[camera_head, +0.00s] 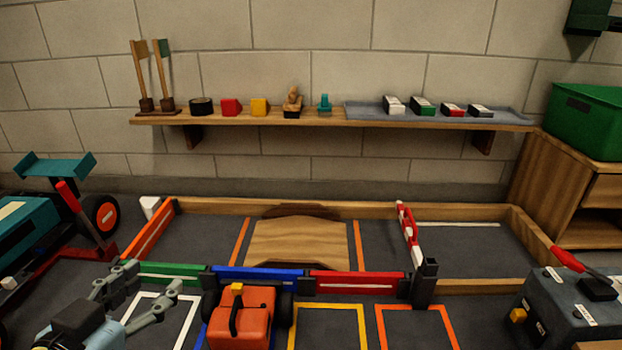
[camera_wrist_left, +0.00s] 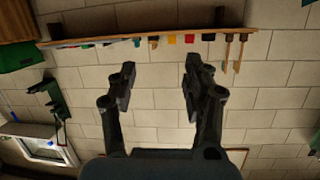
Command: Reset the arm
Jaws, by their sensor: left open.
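My left gripper (camera_head: 155,276) is at the lower left of the head view, over the floor near the green barrier. Its two grey fingers are spread apart with nothing between them. In the left wrist view the open fingers (camera_wrist_left: 160,66) point towards the brick wall and shelf, and the gap is empty. The wrist picture appears upside down. My right gripper does not show in either view.
An orange toy car (camera_head: 240,317) stands right of my left gripper, by the blue barrier (camera_head: 270,273). A teal racecar (camera_head: 30,235) stands at left. A wall shelf (camera_head: 330,120) holds small items.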

